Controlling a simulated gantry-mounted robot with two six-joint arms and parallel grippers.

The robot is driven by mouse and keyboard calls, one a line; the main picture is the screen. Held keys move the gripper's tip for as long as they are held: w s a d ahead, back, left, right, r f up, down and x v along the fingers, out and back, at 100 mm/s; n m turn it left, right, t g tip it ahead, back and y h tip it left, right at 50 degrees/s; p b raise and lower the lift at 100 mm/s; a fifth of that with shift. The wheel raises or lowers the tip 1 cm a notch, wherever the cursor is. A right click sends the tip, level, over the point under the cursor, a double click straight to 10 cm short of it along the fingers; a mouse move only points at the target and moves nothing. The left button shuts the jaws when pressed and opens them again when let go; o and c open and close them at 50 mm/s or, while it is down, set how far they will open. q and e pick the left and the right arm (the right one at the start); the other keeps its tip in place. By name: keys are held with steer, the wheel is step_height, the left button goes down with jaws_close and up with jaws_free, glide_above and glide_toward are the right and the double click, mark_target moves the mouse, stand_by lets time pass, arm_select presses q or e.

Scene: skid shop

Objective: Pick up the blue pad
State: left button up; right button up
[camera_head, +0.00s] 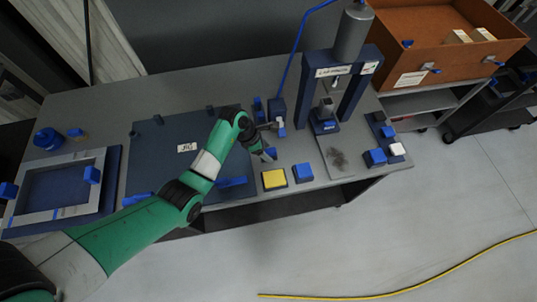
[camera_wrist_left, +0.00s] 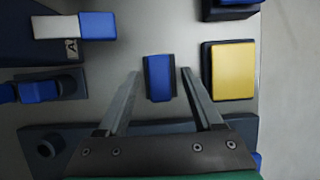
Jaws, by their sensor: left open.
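A small blue block (camera_wrist_left: 159,78) with dark sides lies on the grey bench. In the left wrist view it sits between and beyond the fingertips of my left gripper (camera_wrist_left: 161,73), which is open and empty. In the head view this blue block (camera_head: 271,153) shows close beside the left gripper (camera_head: 263,154), partly hidden by it. A second blue pad (camera_head: 303,172) sits on a dark base near the bench's front edge; its edge also shows at the top of the left wrist view (camera_wrist_left: 233,5). I cannot tell which one the task means. My right gripper is out of view.
A yellow pad (camera_head: 274,179) on a dark base lies just in front of the gripper. A press (camera_head: 350,75) stands behind, to the right. A dark blue plate (camera_head: 150,150) and a grey frame (camera_head: 60,188) lie left. An orange crate (camera_head: 450,40) is at the far right.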

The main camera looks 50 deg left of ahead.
mark_target(272, 152)
arm_select(q)
steer(key=shift+c, duration=0.3)
jaws_close()
steer(key=shift+r, duration=0.15)
steer(key=shift+r, duration=0.25)
steer(key=r+p, duration=0.3)
steer(key=r, duration=0.1)
steer(key=shift+s+d, duration=0.15)
steer(key=shift+s, duration=0.15)
steer(key=s+d+r+p, duration=0.6)
steer(key=s+r, duration=0.2)
steer(key=s, duration=0.4)
steer(key=shift+r, duration=0.15)
